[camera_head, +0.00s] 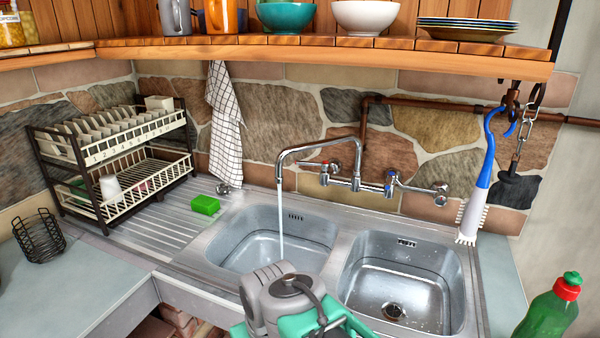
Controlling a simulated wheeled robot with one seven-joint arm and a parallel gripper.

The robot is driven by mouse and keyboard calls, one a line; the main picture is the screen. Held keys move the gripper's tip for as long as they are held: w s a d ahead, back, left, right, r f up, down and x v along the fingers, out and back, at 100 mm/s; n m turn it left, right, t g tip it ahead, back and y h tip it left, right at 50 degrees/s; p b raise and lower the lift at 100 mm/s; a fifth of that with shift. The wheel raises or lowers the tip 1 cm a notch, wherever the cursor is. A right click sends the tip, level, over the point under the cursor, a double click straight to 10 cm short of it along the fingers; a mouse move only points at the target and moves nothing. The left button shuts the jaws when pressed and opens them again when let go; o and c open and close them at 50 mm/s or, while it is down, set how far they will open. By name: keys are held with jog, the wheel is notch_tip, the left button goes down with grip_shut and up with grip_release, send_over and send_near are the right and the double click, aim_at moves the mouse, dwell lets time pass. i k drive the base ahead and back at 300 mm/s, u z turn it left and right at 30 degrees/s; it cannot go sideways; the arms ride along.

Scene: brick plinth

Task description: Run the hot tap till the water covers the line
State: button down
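The mixer tap (318,141) is on the stone wall behind the double sink. A thin water stream (281,215) falls from its spout into the left basin (245,222). The tap handle with a red mark (327,165) is on the left of the fitting; the one with a blue mark (390,184) is on the right. A thin darker line runs around the left basin's inner wall; I cannot tell whether it is a marked line or the water's edge. My grey and teal arm hides the basin's front. My gripper's fingers do not show.
The right basin (350,285) looks empty, with its drain visible. A green sponge (205,204) lies on the drainboard, beside a dish rack (110,150). A brush (475,200) hangs at right. A green bottle (548,315) stands front right. A shelf (300,54) overhangs the sink.

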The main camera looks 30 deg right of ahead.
aim_at(325, 165)
jog(key=u, duration=1.15)
jog(key=i, duration=0.7)
jog(key=z, duration=0.2)
